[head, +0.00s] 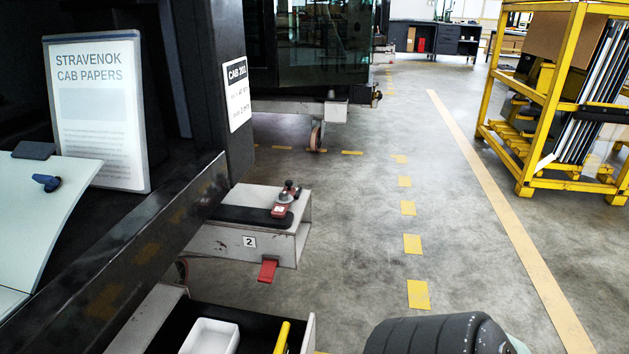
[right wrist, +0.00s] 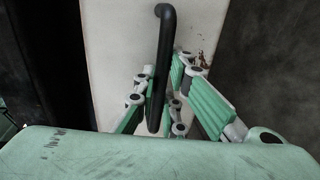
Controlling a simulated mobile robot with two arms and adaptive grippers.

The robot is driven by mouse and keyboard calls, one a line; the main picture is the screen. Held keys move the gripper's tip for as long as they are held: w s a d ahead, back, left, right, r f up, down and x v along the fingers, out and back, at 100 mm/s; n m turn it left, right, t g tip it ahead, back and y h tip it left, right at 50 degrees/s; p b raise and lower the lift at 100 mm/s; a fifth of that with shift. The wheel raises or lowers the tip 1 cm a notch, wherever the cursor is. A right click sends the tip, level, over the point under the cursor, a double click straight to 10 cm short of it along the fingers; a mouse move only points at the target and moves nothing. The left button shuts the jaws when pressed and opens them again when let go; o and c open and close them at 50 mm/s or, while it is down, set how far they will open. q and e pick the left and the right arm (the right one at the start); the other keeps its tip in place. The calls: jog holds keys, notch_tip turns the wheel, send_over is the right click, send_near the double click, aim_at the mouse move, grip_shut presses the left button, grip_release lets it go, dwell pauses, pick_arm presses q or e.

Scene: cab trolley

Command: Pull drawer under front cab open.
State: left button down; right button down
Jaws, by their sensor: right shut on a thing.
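The drawer (head: 309,340) under the front cab shows at the bottom of the head view. It stands out from the cab, with its dark inside visible; its lower part is cut off by the picture edge. A white tray (head: 211,337) and a yellow object (head: 282,338) lie in it. In the right wrist view, a black bar handle (right wrist: 167,35) runs along the pale drawer front (right wrist: 120,50). My right gripper (right wrist: 162,84) has its green-padded fingers on both sides of the handle and is shut on it. My left gripper is not in view.
A trolley step marked 2 (head: 249,242) with a red pedal (head: 267,271) sits just beyond the drawer. A dark beam (head: 130,250) crosses the left side. The floor (head: 360,230) to the right is clear up to a yellow rack (head: 541,100).

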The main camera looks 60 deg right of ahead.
jog(key=c, duration=1.8)
grip_release()
jog(key=v, duration=1.2)
